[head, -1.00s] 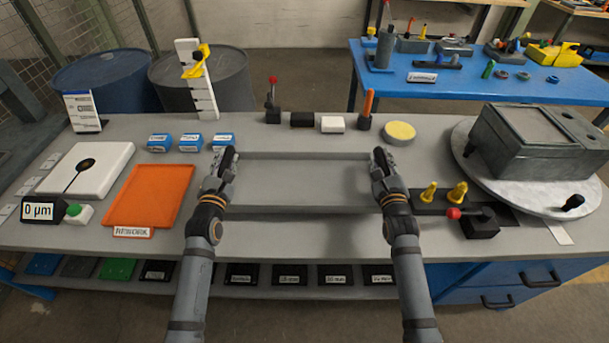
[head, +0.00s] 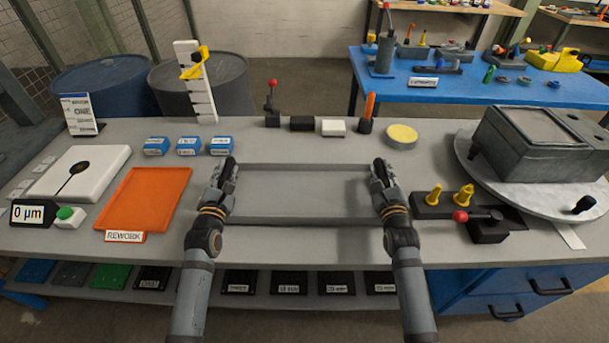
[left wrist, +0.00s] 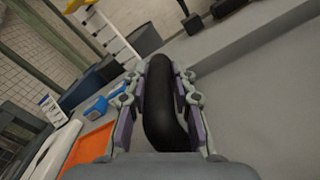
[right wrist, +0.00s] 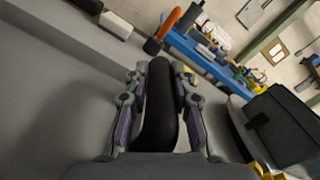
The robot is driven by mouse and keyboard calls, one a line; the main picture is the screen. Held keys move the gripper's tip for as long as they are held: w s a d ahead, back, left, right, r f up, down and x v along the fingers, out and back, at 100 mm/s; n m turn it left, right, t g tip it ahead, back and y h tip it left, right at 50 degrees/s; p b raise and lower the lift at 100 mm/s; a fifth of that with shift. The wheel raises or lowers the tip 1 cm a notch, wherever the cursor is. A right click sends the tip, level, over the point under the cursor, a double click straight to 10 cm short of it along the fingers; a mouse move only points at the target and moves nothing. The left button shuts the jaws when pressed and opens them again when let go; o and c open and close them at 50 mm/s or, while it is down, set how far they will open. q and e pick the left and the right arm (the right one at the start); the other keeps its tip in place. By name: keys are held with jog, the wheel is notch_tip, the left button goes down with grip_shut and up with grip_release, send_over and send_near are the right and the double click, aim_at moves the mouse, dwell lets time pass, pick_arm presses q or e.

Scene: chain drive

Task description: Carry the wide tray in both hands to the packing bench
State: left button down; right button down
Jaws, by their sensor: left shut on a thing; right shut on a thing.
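The wide grey tray (head: 300,192) is in front of me over the grey workbench, level in the head view. My left gripper (head: 228,172) is shut on the tray's left handle, a black bar (left wrist: 160,105) between its fingers in the left wrist view. My right gripper (head: 380,172) is shut on the right handle, a black bar (right wrist: 158,105) in the right wrist view. The tray looks empty. I cannot tell whether its underside touches the bench. No bench in view is labelled as the packing bench.
The grey workbench (head: 300,250) holds an orange rework tray (head: 150,197) at left, blue boxes (head: 188,146) behind, and yellow pegs (head: 464,195) and a red-knobbed block (head: 488,228) at right. A turntable (head: 530,185) bears a grey housing. A blue table (head: 470,88) stands behind.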

pick_arm(q)
jog(key=shift+a+f+b, duration=0.1)
jog(key=shift+f+b, duration=0.25)
jog(key=shift+f, duration=0.15)
pick_arm(e)
jog(key=shift+d+f, duration=0.1)
jog(key=shift+f, duration=0.5)
pick_arm(q)
jog(key=c, duration=1.4)
grip_release()
jog(key=shift+r+p, duration=0.25)
jog(key=shift+p, duration=0.05)
pick_arm(e)
jog(key=c, duration=1.4)
grip_release()
jog(key=shift+r, duration=0.25)
pick_arm(q)
jog(key=o, duration=0.3)
jog(key=shift+s, duration=0.1)
pick_arm(e)
jog(key=shift+o, duration=1.4)
jog(key=shift+s, duration=0.1)
pick_arm(q)
jog(key=s, duration=1.2)
pick_arm(e)
jog(key=s, duration=1.2)
pick_arm(q)
jog(key=shift+a, duration=0.1)
